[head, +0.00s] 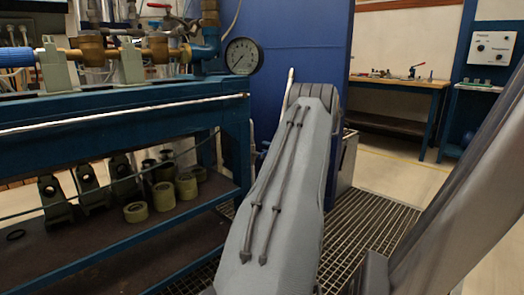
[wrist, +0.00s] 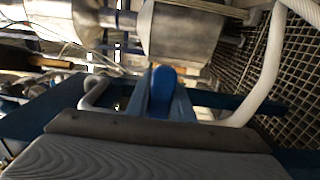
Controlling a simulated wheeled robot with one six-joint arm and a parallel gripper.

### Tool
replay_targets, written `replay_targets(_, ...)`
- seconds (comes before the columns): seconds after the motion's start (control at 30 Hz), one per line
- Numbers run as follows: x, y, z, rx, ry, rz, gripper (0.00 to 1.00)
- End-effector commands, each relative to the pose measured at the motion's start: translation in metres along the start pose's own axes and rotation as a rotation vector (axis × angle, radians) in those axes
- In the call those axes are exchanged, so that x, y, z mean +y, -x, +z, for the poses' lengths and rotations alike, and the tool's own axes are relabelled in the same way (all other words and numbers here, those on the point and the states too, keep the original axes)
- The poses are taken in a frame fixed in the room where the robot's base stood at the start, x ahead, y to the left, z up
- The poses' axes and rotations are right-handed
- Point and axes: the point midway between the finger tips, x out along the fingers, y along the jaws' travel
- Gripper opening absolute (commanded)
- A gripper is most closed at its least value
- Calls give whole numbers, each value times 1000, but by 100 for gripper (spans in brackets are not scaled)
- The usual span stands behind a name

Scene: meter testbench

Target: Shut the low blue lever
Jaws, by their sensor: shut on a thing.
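In the wrist view, the rounded end of the blue lever (wrist: 163,82) shows at the middle of the picture. My gripper (wrist: 164,100) is shut on it, with a narrow finger on each side of the blue end. The rest of the lever is hidden behind the fingers and the wrist. In the head view, my own arm stretches forward and hides the gripper; I cannot make out the lever there.
A blue bench (head: 120,105) with brass fittings and a round gauge (head: 243,56) stands at left. Loose parts lie on its lower shelf (head: 110,240). In the wrist view, a white hose (wrist: 271,70) runs at right and a metal cylinder (wrist: 180,33) lies beyond the lever.

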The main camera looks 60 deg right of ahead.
Motion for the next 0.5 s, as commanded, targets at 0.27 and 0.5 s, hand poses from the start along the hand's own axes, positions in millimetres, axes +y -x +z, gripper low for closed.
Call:
replay_targets(0.27,3,-2,-1,3,7,2,0)
replay_targets(0.5,2,-1,-1,2,5,2,39)
